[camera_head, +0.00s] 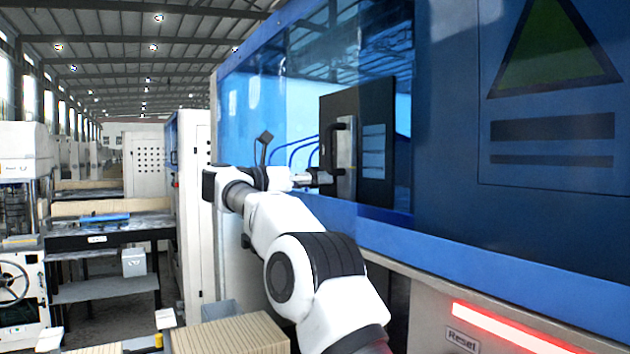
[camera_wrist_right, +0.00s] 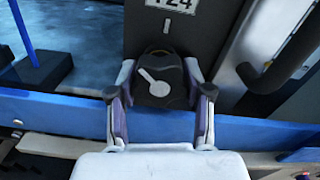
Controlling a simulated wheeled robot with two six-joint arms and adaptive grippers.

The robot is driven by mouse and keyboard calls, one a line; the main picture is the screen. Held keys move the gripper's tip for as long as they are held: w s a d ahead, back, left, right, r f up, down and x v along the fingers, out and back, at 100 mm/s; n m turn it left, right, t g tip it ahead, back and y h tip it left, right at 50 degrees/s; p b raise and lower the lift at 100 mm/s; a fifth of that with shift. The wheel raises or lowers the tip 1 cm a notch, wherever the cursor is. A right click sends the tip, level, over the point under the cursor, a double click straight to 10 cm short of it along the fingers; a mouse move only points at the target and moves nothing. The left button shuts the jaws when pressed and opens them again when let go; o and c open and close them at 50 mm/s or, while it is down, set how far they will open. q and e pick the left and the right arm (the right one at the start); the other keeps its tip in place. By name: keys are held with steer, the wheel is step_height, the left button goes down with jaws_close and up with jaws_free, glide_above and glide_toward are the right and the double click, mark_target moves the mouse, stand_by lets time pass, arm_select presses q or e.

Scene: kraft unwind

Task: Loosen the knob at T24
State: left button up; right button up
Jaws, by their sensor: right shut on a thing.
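The T24 label (camera_wrist_right: 172,4) is partly cut off at the top of the right wrist view, on a dark panel. Below it is the dark round knob (camera_wrist_right: 160,78) with a pale pointer mark slanting from upper left to lower right. My right gripper (camera_wrist_right: 162,92) has one finger on each side of the knob and is shut on it. In the head view my right gripper (camera_head: 312,179) reaches the dark panel (camera_head: 376,140) from the left; the knob is too small there to make out clearly. My left gripper is not in view.
A black handle (camera_head: 332,145) stands out from the panel just beside the gripper; it also shows right of the knob in the wrist view (camera_wrist_right: 285,60). A blue machine frame (camera_head: 480,260) runs below. A red-lit strip (camera_head: 510,328) and Reset button (camera_head: 462,340) sit lower right.

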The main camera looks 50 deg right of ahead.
steer(key=shift+r+n, duration=0.1)
steer(key=shift+n, duration=0.6)
steer(key=o, duration=1.2)
steer(key=shift+s+d, duration=0.1)
steer(key=shift+d, duration=0.1)
steer(key=v, duration=0.7)
steer(key=shift+a, duration=0.25)
steer(key=shift+d, duration=0.1)
